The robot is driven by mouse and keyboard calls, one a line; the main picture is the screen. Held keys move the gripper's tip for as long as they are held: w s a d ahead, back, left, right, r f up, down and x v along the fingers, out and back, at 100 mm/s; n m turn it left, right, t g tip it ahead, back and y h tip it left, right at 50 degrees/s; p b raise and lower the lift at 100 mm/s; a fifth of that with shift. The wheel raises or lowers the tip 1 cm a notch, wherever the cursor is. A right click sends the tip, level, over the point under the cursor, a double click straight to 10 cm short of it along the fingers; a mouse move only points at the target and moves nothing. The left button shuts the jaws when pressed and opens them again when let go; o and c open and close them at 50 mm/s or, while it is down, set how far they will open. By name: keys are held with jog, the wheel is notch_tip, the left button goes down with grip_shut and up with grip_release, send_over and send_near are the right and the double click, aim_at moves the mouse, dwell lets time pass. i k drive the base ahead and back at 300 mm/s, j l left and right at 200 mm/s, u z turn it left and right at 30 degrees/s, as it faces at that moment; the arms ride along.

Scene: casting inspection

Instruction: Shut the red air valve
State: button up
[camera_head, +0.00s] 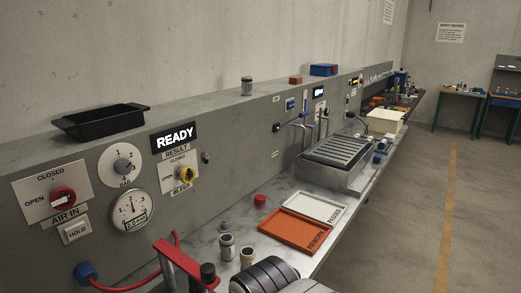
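The red air valve (62,199) is a round red knob on a pale plate (36,191) at the left of the grey panel. The plate reads CLOSED above the knob, OPEN to its left and AIR IN below. A small pale mark shows on the knob, but it is too small to read its direction for certain. A HOLD plate (74,232) sits just below. A dial gauge (130,210) with a small digital readout is to the right. My gripper is not in view.
A yellow BLEED knob (185,174) sits under the READY display (174,138). A red hose (135,285) and a red bracket (184,265) stand low in front. The bench holds an orange REWORK tray (291,232) and small metal parts. The floor at right is clear.

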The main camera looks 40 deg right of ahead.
aim_at(60, 204)
jog(key=z, duration=0.7)
jog(key=u, duration=1.25)
